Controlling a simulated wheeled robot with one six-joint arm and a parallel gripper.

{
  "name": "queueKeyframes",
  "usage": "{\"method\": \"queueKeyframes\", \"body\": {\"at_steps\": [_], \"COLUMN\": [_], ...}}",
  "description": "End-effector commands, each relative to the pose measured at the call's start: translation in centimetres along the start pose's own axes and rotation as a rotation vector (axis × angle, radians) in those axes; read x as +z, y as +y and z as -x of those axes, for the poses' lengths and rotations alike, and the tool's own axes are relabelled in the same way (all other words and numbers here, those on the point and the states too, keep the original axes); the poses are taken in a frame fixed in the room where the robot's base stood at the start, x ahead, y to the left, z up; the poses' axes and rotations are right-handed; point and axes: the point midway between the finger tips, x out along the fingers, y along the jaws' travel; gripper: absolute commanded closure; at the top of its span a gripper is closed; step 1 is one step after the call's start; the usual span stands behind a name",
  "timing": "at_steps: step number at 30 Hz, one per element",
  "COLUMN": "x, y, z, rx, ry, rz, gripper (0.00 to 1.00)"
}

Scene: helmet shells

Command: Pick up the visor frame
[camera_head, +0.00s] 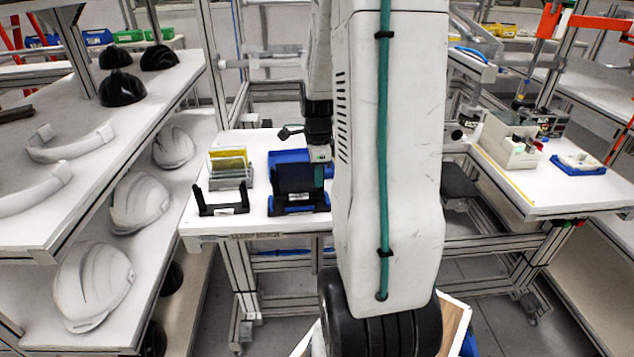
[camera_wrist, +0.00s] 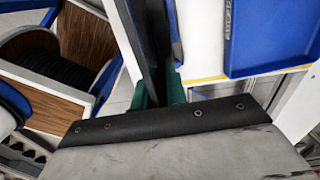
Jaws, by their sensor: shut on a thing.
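My gripper (camera_wrist: 158,95) shows green fingertips in the wrist view, closed on a long dark bar-like part (camera_wrist: 148,40), which I take to be the visor frame. The bar runs up out of the picture, so its whole shape is hidden. In the head view my gripper (camera_head: 322,174) is low over the middle table, at the right side of a dark upright panel (camera_head: 293,178). My arm covers part of this area. I cannot tell whether the panel is the held part or whether the held part still touches the table.
The middle table (camera_head: 245,222) also bears a black holder (camera_head: 220,210), yellow and clear plates (camera_head: 229,166) and a blue bin (camera_head: 288,156). White helmet shells (camera_head: 92,287) and curved white bands (camera_head: 70,148) lie on the left shelves. A right table (camera_head: 530,198) holds a blue tray (camera_head: 578,168).

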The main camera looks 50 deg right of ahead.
Motion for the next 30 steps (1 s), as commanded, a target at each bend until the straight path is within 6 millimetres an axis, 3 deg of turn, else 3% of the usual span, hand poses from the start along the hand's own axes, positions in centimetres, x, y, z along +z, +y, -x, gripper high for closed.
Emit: {"method": "queueKeyframes", "body": {"at_steps": [2,8,21,30], "x": [0.0,-1.2,-6.1,-7.6], "y": [0.0,2.3,11.0,13.9], "z": [0.8,0.9,1.8,2.1], "rx": [-0.003,0.0,-0.002,-0.001], "ry": [0.0,0.0,0.0,0.0], "rz": [0.0,-0.002,-0.004,-0.001], "gripper": [1.0,1.0,1.0,1.0]}}
